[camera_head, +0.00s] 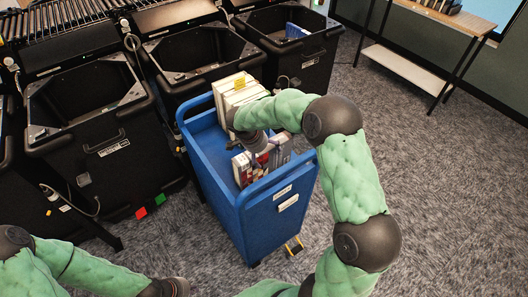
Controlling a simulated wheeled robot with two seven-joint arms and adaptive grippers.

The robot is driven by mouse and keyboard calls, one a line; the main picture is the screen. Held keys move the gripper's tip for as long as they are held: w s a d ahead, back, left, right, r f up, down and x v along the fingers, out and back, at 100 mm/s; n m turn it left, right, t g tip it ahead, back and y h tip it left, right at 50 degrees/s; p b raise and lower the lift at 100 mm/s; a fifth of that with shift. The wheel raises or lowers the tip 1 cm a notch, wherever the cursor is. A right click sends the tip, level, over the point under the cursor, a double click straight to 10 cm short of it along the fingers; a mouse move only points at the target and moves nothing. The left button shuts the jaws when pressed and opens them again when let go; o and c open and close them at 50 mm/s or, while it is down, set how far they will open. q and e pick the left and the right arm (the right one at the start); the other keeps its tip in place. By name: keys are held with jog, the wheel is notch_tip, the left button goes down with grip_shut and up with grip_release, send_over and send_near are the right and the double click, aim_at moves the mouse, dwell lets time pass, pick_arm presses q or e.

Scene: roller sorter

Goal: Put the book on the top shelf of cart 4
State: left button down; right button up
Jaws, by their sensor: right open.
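A blue cart (222,178) stands in the middle, with labels on its near end too small to read. A row of upright pale books (229,88), one with a yellow label, stands at the far end of its top. More books (242,170), with red, white and grey covers, stand at the near end. My right arm reaches over the cart from the right. Its gripper (262,152) is open, low over the near books; its fingertips are partly lost among them. I cannot tell which book is the task's. My left wrist shows at the bottom edge, its fingers cut off.
One bin holds something blue (295,30). A table (405,66) stands at the upper right. Carpet right of the cart is clear.

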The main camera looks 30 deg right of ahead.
jog(key=shift+s+f, duration=0.1)
jog(key=shift+f, duration=0.05)
jog(key=v, duration=1.2)
